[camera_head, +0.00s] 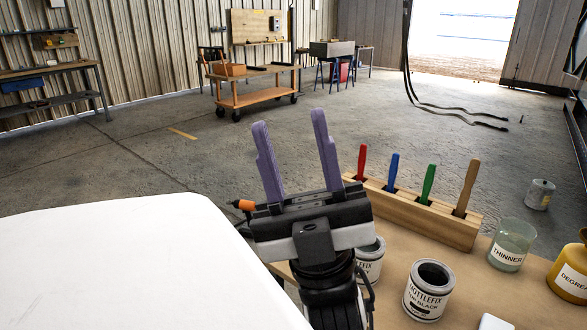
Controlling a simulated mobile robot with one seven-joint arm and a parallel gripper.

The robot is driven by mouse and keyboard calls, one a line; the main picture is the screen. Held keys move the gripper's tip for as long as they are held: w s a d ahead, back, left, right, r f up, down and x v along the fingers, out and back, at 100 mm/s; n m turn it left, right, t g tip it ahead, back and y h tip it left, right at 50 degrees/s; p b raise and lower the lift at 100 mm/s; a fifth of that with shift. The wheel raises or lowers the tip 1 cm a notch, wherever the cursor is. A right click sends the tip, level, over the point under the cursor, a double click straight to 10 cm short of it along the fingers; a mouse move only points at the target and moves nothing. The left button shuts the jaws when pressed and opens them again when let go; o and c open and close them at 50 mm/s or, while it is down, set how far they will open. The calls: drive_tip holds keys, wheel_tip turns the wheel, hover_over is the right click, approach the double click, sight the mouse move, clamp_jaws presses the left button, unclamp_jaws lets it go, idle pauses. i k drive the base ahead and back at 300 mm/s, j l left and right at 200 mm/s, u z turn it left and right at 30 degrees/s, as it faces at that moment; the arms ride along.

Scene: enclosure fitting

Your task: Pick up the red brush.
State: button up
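The red brush (362,161) stands upright at the left end of a wooden holder (428,221); only its red handle shows above the wood. A blue brush (392,171), a green brush (428,184) and a tan-handled brush (466,186) stand in the same holder to its right. My gripper (290,120) is open, with two purple fingers well apart and nothing between them. In the picture it is left of the red brush and apart from it.
On the wooden table, a black paint can (430,290), another can (371,262), a thinner beaker (511,246) and a yellow degreaser bottle (571,270) stand near the holder. An orange-tipped tool (243,205) shows behind my gripper. A white surface (130,265) fills the lower left.

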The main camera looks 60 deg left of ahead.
sight(362, 157)
drive_tip(key=u, duration=1.25)
